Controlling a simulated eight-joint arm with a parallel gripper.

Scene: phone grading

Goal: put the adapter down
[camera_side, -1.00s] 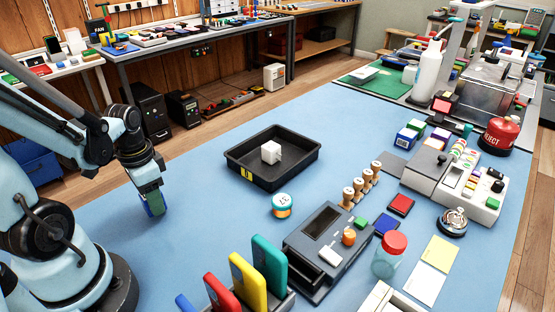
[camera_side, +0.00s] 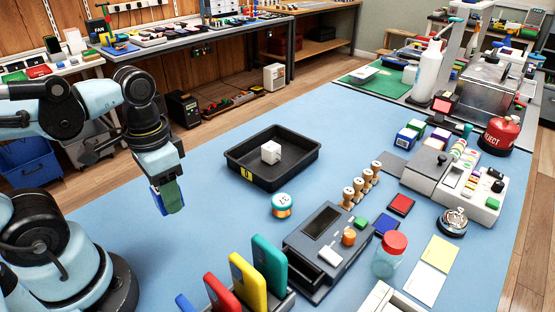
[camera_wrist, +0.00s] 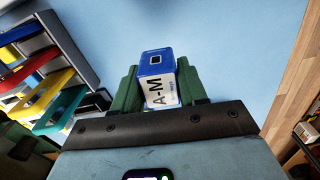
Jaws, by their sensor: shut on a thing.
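My gripper (camera_side: 168,199) has green fingers and hangs over the left part of the blue mat, left of the black tray. In the wrist view my gripper (camera_wrist: 155,82) is shut on a blue and white block (camera_wrist: 157,62) lettered "A-M". A blue part of this block (camera_side: 156,198) shows beside the fingers in the side view. A small white cube (camera_side: 271,152), which may be the adapter, rests inside the black tray (camera_side: 243,173), apart from my gripper. I cannot tell how high the held block is above the mat.
Upright coloured slabs (camera_side: 247,285) stand at the front. A round teal-lidded tin (camera_side: 282,204) sits in front of the tray. A grey device (camera_side: 318,250), stamps and a red-lidded jar (camera_side: 390,255) are to the right. The mat (camera_side: 200,235) is clear around my gripper.

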